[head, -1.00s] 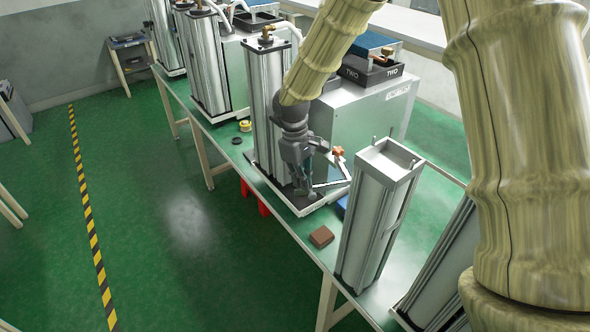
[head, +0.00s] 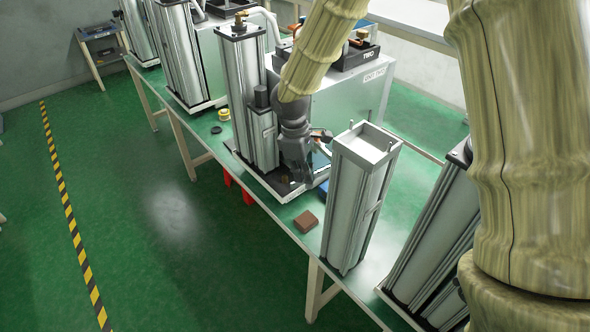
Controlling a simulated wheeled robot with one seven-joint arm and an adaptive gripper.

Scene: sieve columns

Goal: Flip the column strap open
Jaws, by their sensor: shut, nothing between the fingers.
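The tall silver sieve column (head: 239,80) stands upright on a dark base plate (head: 277,188) at the bench's front edge. A shorter grey block (head: 263,138) with a dark cylinder on top shows against its lower right side. My gripper (head: 301,178) points down just right of that block, low over the base plate, shut and empty. A thin lever-like part (head: 320,135) with an orange tip shows just right of my gripper. I cannot tell which part is the strap, and my gripper hides some of this area.
An open-topped silver column (head: 350,200) stands close on the right, beside a brown block (head: 305,221). A large grey cabinet (head: 345,110) is behind my gripper. More columns stand at the back left and the right. The green floor at left is clear.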

